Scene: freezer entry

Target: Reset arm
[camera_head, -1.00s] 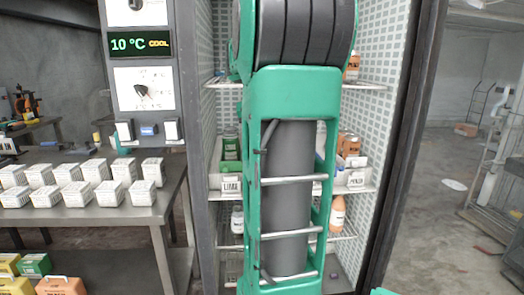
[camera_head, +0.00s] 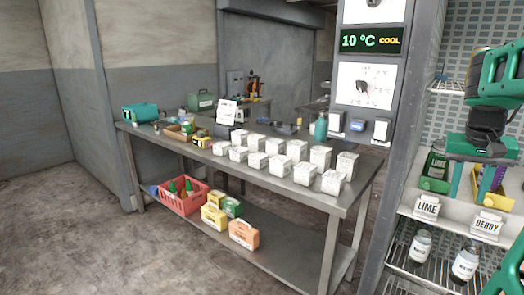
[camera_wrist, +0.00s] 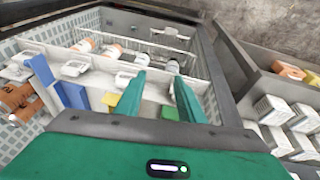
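My green arm reaches in from the right edge of the head view, in front of the open cooling cabinet (camera_head: 437,205). My gripper (camera_head: 466,184) points down near the shelf with the labelled bins. In the wrist view my gripper (camera_wrist: 158,85) has its two green fingers apart, with nothing seen held between them. The fingers overlap the bins in that view, so I cannot tell how close they are to them. Part of my arm is cut off by the frame edge.
The cabinet shelf bears a LIME bin (camera_head: 426,207) and a BERRY bin (camera_head: 487,225), with white bottles (camera_head: 420,246) below. A metal table (camera_head: 318,200) with several white boxes stands left of the cabinet. A red crate (camera_head: 181,196) sits on its lower shelf. The floor at left is clear.

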